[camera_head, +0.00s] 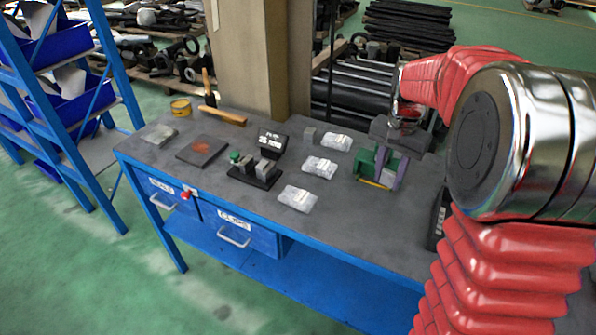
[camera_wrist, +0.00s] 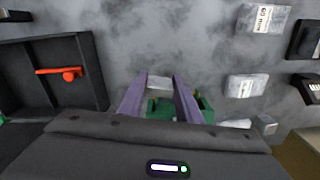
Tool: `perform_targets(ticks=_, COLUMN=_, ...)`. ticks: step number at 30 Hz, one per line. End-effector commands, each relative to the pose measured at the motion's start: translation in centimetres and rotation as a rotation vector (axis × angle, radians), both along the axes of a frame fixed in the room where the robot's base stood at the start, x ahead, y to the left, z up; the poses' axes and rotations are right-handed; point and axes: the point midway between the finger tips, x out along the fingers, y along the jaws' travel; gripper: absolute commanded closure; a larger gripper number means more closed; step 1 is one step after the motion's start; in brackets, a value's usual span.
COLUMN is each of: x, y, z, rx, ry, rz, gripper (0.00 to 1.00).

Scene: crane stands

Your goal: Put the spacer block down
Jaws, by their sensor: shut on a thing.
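My gripper (camera_head: 390,168) reaches down at the right part of the grey bench, with its two purple fingers close together. In the wrist view the gripper (camera_wrist: 161,78) is shut on a small pale grey block (camera_wrist: 160,84), which I take for the spacer block. A green object (camera_head: 366,160) is at the fingers and sticks out to their left in the head view; it also shows between and beside the fingers in the wrist view (camera_wrist: 206,104). I cannot tell whether the block touches the bench or the green object. In the head view the held block is mostly hidden.
Several clear bags (camera_head: 298,198) lie left of my gripper. A small grey block (camera_head: 309,135) stands behind them. A black fixture with blocks (camera_head: 256,173) and a dark plate (camera_head: 202,151) are farther left. A dark tray with a red-handled part (camera_wrist: 95,40) lies on the gripper's other side.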

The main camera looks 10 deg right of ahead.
Motion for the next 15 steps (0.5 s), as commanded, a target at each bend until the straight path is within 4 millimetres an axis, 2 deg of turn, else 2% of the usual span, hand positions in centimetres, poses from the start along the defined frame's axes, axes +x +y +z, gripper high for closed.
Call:
perform_targets(ticks=1, x=1.6, y=1.6, z=-0.4, rx=0.001, ry=0.002, rz=0.091, gripper=0.96)
perform_targets(ticks=3, x=3.6, y=3.7, z=-0.9, rx=0.001, ry=0.003, rz=0.223, gripper=0.96)
perform_targets(ticks=9, x=8.3, y=10.0, z=-2.3, rx=0.000, ry=0.002, rz=0.574, gripper=0.96)
perform_targets(ticks=12, x=9.7, y=12.4, z=-2.9, rx=0.000, ry=0.002, rz=0.699, gripper=0.96)
perform_targets(ticks=15, x=10.4, y=13.8, z=-3.2, rx=0.000, ry=0.000, rz=0.772, gripper=0.95)
